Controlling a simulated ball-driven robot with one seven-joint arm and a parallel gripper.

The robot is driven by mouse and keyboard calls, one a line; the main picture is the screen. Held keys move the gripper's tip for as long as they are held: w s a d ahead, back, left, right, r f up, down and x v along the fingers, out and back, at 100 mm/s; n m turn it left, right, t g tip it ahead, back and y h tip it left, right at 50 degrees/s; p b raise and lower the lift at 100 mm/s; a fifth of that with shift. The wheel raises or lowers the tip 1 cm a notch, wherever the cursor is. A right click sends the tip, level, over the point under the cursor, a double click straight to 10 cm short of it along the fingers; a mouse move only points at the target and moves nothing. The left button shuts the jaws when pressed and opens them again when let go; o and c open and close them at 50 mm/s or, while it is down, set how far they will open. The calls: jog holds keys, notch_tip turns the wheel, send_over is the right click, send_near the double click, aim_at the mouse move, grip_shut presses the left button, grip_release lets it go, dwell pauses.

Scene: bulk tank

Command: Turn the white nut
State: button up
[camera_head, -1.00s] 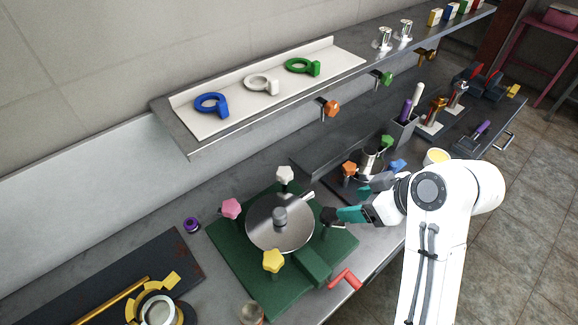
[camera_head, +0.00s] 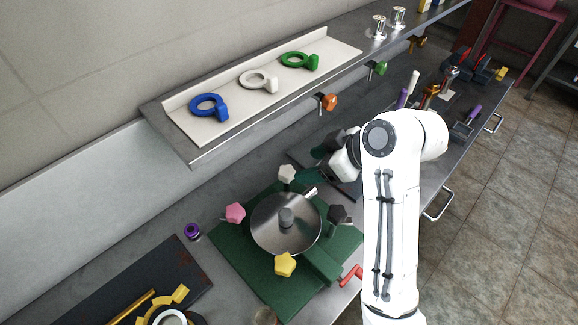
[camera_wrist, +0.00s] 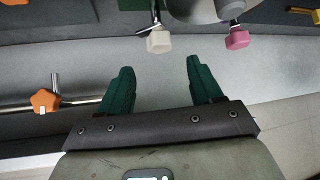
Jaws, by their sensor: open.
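The white nut (camera_head: 287,174) is a star-shaped knob on the far edge of the round steel lid (camera_head: 268,232), which sits on a green base. In the wrist view the white nut (camera_wrist: 159,41) is just beyond and between my green fingertips, on a metal stem. My gripper (camera_wrist: 158,66) is open with nothing between its fingers. In the head view my gripper (camera_head: 318,162) is just right of the white nut, partly hidden by my arm. A pink nut (camera_head: 235,212), a black nut (camera_head: 339,214) and a yellow nut (camera_head: 285,264) also surround the lid.
An orange valve knob (camera_wrist: 45,101) on a pipe is left of my fingers in the wrist view. Above the bench, a shelf holds blue (camera_head: 209,107), white (camera_head: 259,80) and green (camera_head: 300,61) ring tools. A red handle (camera_head: 351,275) is at the base's front right.

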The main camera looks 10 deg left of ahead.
aim_at(288, 171)
jog(key=x, duration=0.7)
jog(key=shift+a+f+p, duration=0.2)
jog(key=shift+a+p, duration=0.05)
jog(key=shift+p, duration=0.15)
jog(key=c, duration=1.1)
